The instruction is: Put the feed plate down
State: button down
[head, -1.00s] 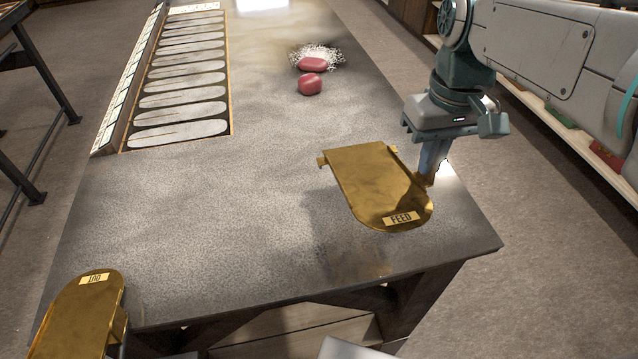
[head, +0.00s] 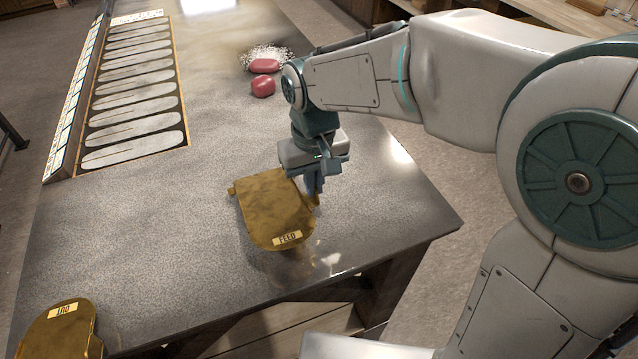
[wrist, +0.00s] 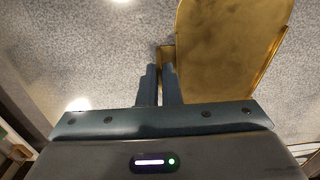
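The feed plate (head: 272,205) is a gold, round-ended plate labelled FEED, over the near right part of the grey table. In the wrist view the plate (wrist: 226,50) fills the upper right, with a small tab at its left edge. My gripper (head: 314,186) is at the plate's right edge in the head view, pointing down. In the wrist view its fingers (wrist: 163,82) are close together on the tab. A dark shadow lies close by the plate; I cannot tell whether it touches the table.
The grey table (head: 190,235) is clear around the plate. A gold plate labelled OUT (head: 62,335) is at the near left corner. Two red lumps (head: 263,87) lie by white specks farther back. A framed row of pale oval slots (head: 135,122) runs along the left.

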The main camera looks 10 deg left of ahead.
jog(key=shift+f, duration=0.55)
jog(key=c, duration=2)
grip_release()
jog(key=shift+f, duration=0.2)
jog(key=shift+c, duration=0.2)
jog(key=o, duration=0.4)
jog(key=shift+r, duration=0.1)
notch_tip(320, 180, up, 12)
jog(key=shift+d+r, duration=0.1)
